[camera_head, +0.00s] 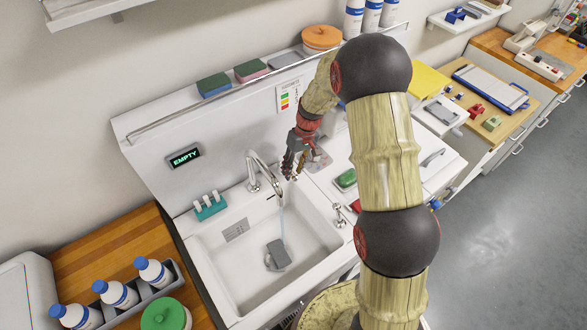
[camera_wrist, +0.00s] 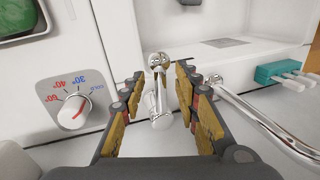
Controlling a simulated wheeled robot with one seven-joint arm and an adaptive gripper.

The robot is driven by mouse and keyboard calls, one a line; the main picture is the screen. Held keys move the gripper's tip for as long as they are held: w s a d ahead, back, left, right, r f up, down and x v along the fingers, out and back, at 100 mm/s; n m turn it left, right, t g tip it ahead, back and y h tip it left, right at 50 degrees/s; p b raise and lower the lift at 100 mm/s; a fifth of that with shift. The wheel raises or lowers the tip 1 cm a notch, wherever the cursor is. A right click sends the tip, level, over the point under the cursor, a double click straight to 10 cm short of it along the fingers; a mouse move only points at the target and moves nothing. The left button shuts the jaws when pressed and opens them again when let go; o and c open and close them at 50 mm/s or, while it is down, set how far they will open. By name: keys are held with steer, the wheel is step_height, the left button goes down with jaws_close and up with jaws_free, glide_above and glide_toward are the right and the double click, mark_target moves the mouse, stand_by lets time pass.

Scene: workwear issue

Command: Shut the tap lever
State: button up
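The chrome tap (camera_head: 262,175) stands at the back of the white sink, and a thin stream of water runs from its spout. Its spout (camera_wrist: 265,122) also shows at the right in the wrist view. The small chrome lever with a ball end (camera_wrist: 157,62) is in the middle of the wrist view, between the fingers. My gripper (camera_wrist: 160,82) is open, with one finger on each side of the lever; I cannot tell whether either touches it. In the head view my gripper (camera_head: 293,168) is just right of the tap and hides the lever.
The sink (camera_head: 215,272) holds a grey block (camera_head: 278,254). A teal holder (camera_head: 209,206) stands left of the tap. A temperature dial (camera_wrist: 74,111) is on the panel left of my fingers. A green soap (camera_head: 346,179) lies to the right. A display reads EMPTY (camera_head: 185,157).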

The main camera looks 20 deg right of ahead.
steer(key=shift+c, duration=1.2)
jaws_close()
